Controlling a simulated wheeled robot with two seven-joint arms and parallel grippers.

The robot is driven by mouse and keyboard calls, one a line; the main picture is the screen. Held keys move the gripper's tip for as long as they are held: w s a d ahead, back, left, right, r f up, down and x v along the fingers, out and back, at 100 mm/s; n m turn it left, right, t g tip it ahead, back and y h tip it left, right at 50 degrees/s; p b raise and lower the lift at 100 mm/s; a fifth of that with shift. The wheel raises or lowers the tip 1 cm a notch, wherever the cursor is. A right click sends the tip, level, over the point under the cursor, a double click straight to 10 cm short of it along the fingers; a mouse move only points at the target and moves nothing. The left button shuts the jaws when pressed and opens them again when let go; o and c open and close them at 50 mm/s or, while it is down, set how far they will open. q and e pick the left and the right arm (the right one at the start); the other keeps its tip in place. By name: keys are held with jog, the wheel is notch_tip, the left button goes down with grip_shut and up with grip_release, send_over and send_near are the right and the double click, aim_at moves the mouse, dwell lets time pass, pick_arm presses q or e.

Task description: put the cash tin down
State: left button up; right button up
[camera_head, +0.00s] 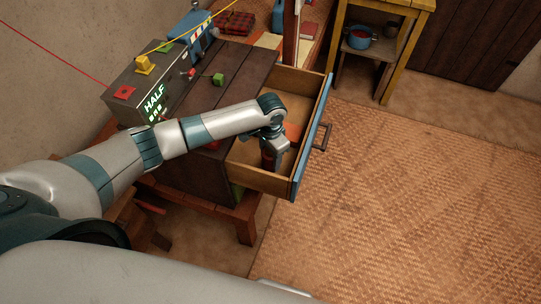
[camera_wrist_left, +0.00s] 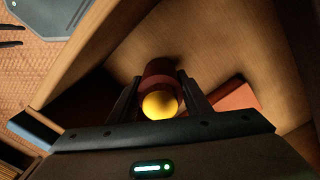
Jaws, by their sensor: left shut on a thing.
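The cash tin (camera_head: 268,160) is a dark red cylinder inside the open drawer (camera_head: 247,176). In the left wrist view the tin (camera_wrist_left: 160,73) has a round yellow end facing the camera. My left gripper (camera_head: 272,150) reaches down into the drawer and is shut on the tin, with one finger on each side of it (camera_wrist_left: 160,92). The gripper and arm hide part of the tin in the head view. I cannot tell whether the tin touches the drawer floor. My right gripper is not seen.
A flat orange-red thing (camera_head: 292,131) lies in the drawer beside the tin; it also shows in the wrist view (camera_wrist_left: 236,100). The drawer's blue front (camera_head: 314,140) and wooden sides stand around the gripper. Bare drawer floor shows toward the back (camera_head: 297,82).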

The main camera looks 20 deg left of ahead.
pick_arm(q)
jog(key=shift+f, duration=0.25)
jog(key=o, duration=1.1)
jog(key=shift+o, duration=0.2)
jog(key=shift+r, duration=0.2)
notch_tip(320, 180, up, 12)
jog(key=shift+b, duration=1.05)
